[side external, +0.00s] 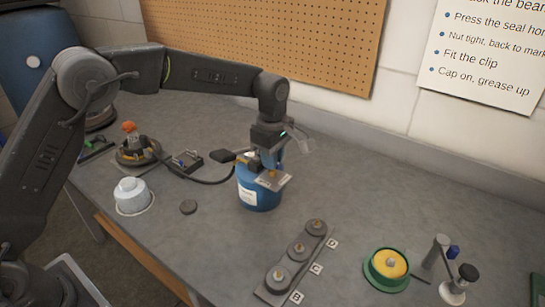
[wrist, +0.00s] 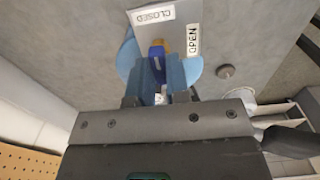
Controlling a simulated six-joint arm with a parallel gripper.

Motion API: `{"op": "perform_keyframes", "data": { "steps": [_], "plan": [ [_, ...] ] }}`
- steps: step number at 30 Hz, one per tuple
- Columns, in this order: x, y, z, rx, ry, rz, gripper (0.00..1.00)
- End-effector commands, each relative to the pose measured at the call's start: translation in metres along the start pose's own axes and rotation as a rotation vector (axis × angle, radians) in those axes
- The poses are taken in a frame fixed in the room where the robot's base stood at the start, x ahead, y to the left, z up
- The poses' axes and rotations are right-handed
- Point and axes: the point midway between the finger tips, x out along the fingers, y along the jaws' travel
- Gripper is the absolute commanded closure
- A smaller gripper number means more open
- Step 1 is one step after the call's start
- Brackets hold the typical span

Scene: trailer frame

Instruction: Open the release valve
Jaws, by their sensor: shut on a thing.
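The release valve sits on top of a blue canister (side external: 257,198) on the bench. In the wrist view a light plate carries a CLOSED label (wrist: 155,15) and an OPEN label (wrist: 193,42). A dark blue valve handle (wrist: 157,50) with a brass-coloured part beside it is at the plate. My gripper (side external: 273,165) points down over the canister top. In the wrist view its light blue fingers (wrist: 159,70) are shut on the handle, one on each side. The fingers hide the handle's near end, and its exact setting between the labels is hard to tell.
A dark hose runs from beside the canister to a round fixture with an orange top (side external: 130,128). A white cylinder (side external: 131,192) and a grey disc (side external: 188,207) stand to the left. A lettered rack (side external: 290,268), a green and yellow round part (side external: 388,266) and a small stand (side external: 440,250) are in front and right.

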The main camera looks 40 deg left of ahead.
Motion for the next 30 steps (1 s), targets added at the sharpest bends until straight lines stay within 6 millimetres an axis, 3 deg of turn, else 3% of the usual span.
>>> {"op": "perform_keyframes", "data": {
  "steps": [14, 30],
  "plan": [
    [-0.0004, 0.0000, 0.0000, 0.106, 0.001, 0.000, 1.00],
    [-0.0007, 0.0001, 0.0000, 0.584, 0.001, 0.000, 1.00]
  ]
}}
